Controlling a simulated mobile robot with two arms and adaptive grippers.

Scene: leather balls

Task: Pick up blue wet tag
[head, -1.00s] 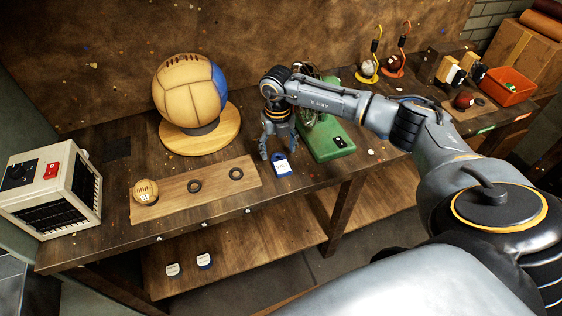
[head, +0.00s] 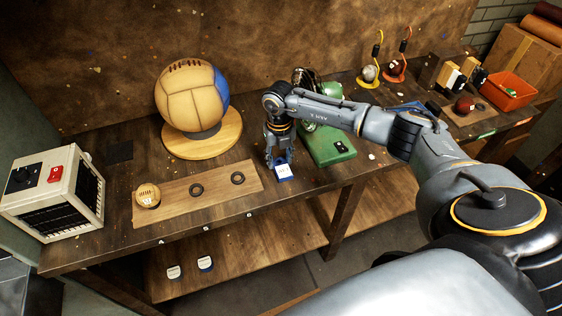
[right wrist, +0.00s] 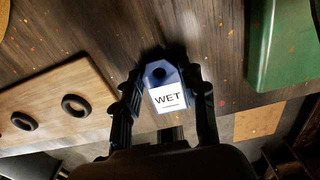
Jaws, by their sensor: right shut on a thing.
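The blue wet tag (head: 283,172) lies on the workbench (head: 300,195) near its front edge. In the right wrist view, the tag (right wrist: 166,92) shows a white label reading "WET" and a hole in its blue end. My right gripper (head: 279,163) reaches down over the tag from above. In the right wrist view, the fingers of the gripper (right wrist: 163,95) are closed in on both sides of the tag and grip it. I cannot tell whether the tag is lifted off the bench. My left gripper is not in view.
A wooden board (head: 215,190) with two dark rings and a small ball (head: 147,196) lies to the left. A large ball (head: 192,95) sits on a round stand behind. Two tags (head: 205,264) lie on the lower shelf.

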